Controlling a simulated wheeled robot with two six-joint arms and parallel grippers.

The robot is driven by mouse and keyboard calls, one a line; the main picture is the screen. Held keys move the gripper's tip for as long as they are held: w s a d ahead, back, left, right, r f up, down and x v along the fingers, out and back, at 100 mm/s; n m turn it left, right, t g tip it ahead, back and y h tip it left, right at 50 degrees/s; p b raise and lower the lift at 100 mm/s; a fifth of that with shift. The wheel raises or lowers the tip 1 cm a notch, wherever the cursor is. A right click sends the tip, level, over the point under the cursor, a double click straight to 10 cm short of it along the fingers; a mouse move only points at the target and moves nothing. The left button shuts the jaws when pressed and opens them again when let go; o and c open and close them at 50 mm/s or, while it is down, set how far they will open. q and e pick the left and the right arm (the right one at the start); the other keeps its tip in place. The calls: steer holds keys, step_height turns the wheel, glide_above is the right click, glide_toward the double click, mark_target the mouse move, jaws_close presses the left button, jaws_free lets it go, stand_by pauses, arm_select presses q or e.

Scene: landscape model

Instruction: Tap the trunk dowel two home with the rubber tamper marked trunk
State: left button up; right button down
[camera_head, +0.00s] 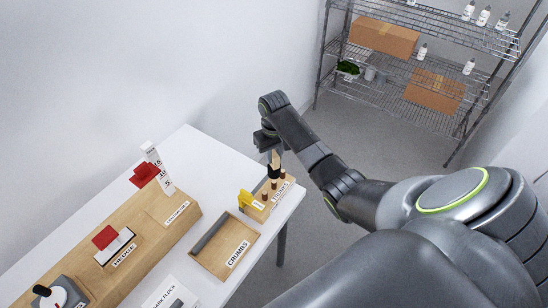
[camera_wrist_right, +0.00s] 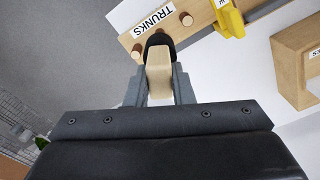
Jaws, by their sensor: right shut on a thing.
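My right gripper (camera_head: 274,150) is shut on the tamper (camera_head: 276,158), which has a pale wooden handle and a black head. In the right wrist view the tamper (camera_wrist_right: 159,75) stands between the fingers (camera_wrist_right: 158,88), black head away from me. The head is over the wooden block labelled TRUNKS (camera_head: 268,205). My left gripper is out of view.
A yellow piece (camera_head: 247,199) sits at the block's left end. The CRUMBS tray (camera_head: 207,262) and a long wooden stand (camera_head: 150,235) with red pieces are to the left on the white table (camera_head: 208,160). A wire shelf (camera_head: 400,70) stands far behind.

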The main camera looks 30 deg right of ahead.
steer(key=shift+w, duration=0.1)
steer(key=shift+r, duration=2.5)
